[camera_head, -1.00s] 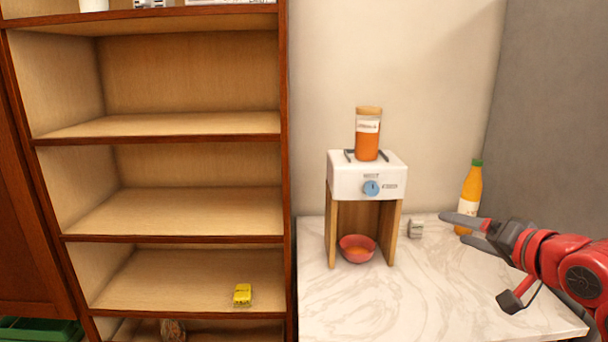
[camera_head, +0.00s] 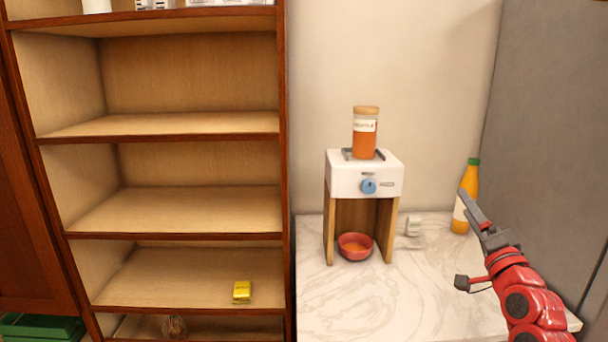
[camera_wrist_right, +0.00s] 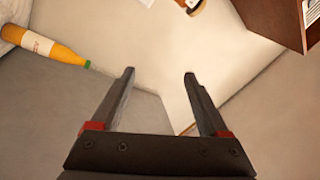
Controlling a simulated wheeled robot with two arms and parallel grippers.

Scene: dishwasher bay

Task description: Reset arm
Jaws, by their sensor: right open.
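My right gripper (camera_head: 470,210) is at the right of the head view, above the marble counter, its fingers pointing up and to the left. It overlaps the lower left part of the orange bottle in that view. In the right wrist view the two fingers (camera_wrist_right: 160,78) are spread apart with nothing between them. The orange bottle (camera_head: 471,187) with a green cap stands at the back right of the counter. It also shows at the upper left of the wrist view (camera_wrist_right: 62,52), apart from the fingers. My left gripper is not in view.
A white and wooden dispenser (camera_head: 345,181) stands on the counter (camera_head: 345,310), with an orange jar (camera_head: 364,140) on top and a red bowl (camera_head: 355,252) beneath. A small white object (camera_head: 413,225) lies nearby. A wooden shelf (camera_head: 284,180) at left holds a yellow packet (camera_head: 242,291).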

